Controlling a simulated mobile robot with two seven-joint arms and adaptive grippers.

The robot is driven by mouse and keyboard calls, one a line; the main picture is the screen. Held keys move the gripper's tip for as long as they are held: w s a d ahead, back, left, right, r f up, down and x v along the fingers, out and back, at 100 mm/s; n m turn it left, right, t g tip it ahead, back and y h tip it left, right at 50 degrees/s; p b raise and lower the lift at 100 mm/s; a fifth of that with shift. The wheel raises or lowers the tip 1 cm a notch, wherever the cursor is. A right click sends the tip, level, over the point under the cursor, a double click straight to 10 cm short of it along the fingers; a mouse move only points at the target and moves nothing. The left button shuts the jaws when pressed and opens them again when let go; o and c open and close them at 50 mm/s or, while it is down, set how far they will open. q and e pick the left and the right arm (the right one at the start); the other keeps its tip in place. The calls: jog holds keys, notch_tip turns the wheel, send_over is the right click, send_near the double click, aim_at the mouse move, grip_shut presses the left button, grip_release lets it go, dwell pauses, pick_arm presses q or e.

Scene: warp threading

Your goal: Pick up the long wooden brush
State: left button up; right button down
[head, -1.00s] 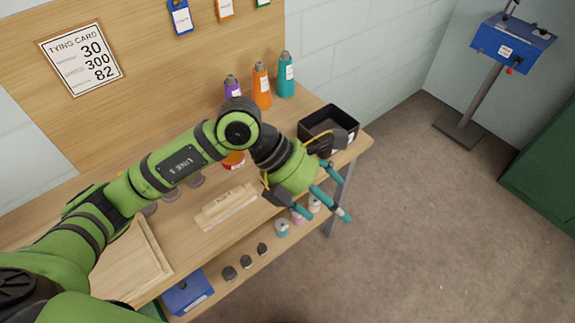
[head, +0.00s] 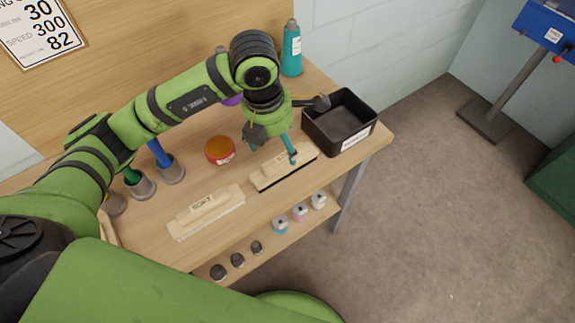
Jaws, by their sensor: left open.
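Two long wooden brushes lie on the bench (head: 150,222). One brush (head: 207,212), with a label that reads SOFT, lies nearer the left front with nothing over it. The other brush (head: 271,177), with dark bristles, lies further right near the black bin; its label is partly covered. My left gripper (head: 278,150) is over this right brush, pointing down, with its fingers open. A teal fingertip overlaps the brush's top in the head view; I cannot tell if they touch. My right gripper is out of view.
A black bin (head: 362,142) stands at the bench's right end. A red round tin (head: 220,150) and several grey cups (head: 171,171) stand behind the brushes. A teal bottle (head: 291,52) stands at the back. Small spools (head: 300,212) sit on the lower shelf.

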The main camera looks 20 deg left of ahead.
aim_at(281, 154)
pick_arm(q)
notch_tip(281, 154, down, 3)
jog(key=shift+w+d+r, duration=0.1)
jog(key=shift+d, duration=0.05)
jog(key=f, duration=0.1)
jog(key=f+p, duration=0.1)
jog(key=f, duration=0.1)
jog(key=shift+w+d, duration=0.2)
jog(key=shift+w+d+f, duration=0.1)
jog(key=shift+w+f, duration=0.05)
jog(key=shift+f, duration=0.4)
jog(key=shift+w+d+f, duration=0.1)
jog(key=shift+f, duration=0.45)
jog(key=shift+w+f, duration=0.1)
jog(key=shift+f, duration=0.2)
jog(key=shift+c, duration=1.3)
jog(key=c, duration=1.1)
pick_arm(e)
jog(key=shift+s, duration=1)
